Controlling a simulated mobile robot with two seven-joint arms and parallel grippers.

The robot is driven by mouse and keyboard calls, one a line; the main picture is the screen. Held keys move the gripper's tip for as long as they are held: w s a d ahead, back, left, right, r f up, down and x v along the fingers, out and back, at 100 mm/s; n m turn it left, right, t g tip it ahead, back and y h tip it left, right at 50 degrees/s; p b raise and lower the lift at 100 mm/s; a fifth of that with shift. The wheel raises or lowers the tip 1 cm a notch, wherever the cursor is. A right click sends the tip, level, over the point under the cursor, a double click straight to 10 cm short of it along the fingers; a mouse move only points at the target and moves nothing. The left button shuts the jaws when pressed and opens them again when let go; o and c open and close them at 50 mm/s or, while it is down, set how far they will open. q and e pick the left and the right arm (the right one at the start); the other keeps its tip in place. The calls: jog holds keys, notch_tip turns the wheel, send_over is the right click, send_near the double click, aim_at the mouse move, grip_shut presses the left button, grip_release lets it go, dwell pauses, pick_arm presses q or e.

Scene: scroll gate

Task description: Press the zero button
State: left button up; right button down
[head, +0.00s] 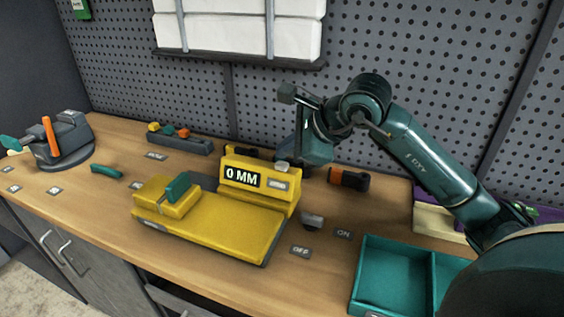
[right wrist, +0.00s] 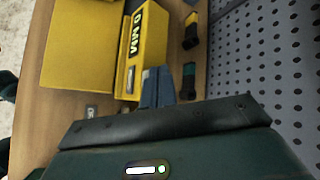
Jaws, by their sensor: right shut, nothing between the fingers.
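A yellow measuring device (head: 215,222) lies on the wooden bench, with a raised housing at its back whose display (head: 242,176) reads "0 MM". A small pale round button (head: 281,165) sits on top of the housing near its right end. My right gripper (head: 293,160) is shut and empty, close above and beside that end of the housing. I cannot tell whether it touches the button. In the right wrist view the shut fingers (right wrist: 156,86) reach the housing's end (right wrist: 134,60), and the button cannot be made out there. My left gripper is not in view.
A dark knob (head: 312,220) stands between the device and the OFF and ON labels. A teal tray (head: 393,270) is at front right. An orange-and-black tool (head: 348,179) lies behind. A vise (head: 60,138) stands far left; a perforated wall (head: 420,70) closes the back.

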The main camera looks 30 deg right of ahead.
aim_at(287, 166)
jog(key=shift+r+p, duration=1.7)
jog(key=shift+r, duration=0.85)
jog(key=shift+s+f, duration=0.1)
